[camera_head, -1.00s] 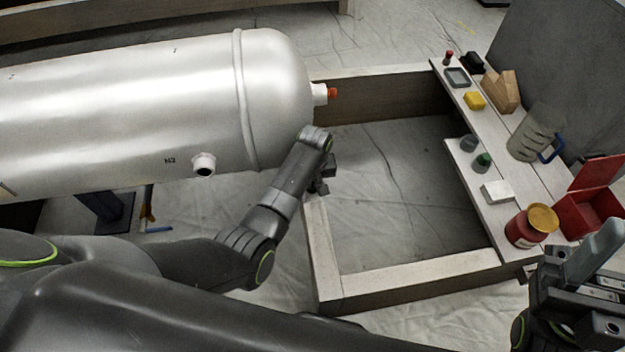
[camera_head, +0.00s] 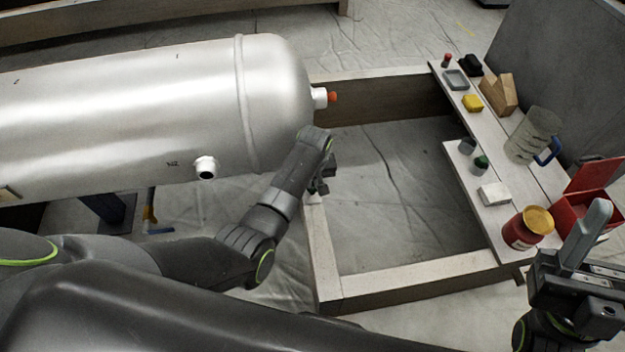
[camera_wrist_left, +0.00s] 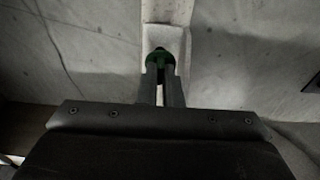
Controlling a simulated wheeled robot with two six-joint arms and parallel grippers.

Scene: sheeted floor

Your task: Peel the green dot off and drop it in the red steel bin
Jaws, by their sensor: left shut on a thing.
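My left gripper (camera_head: 322,186) hangs below the right end of the big silver tank, above the corner of the wooden frame. In the left wrist view its two fingers (camera_wrist_left: 161,68) are shut on the green dot (camera_wrist_left: 160,56), which shows at their tips. The dot cannot be seen in the head view. The red steel bin (camera_head: 572,216) stands at the right with its lid raised, partly hidden by my right gripper. My right gripper (camera_head: 585,235) is at the lower right; whether its jaws are open cannot be told.
The silver tank (camera_head: 130,110) fills the left, with an orange-tipped valve at its end. A plank shelf (camera_head: 500,238) holds a red jar (camera_head: 526,230), a white block (camera_head: 494,194), a clear jug (camera_head: 532,138) and small bottles. Sheeted floor shows inside the wooden frame (camera_head: 420,281).

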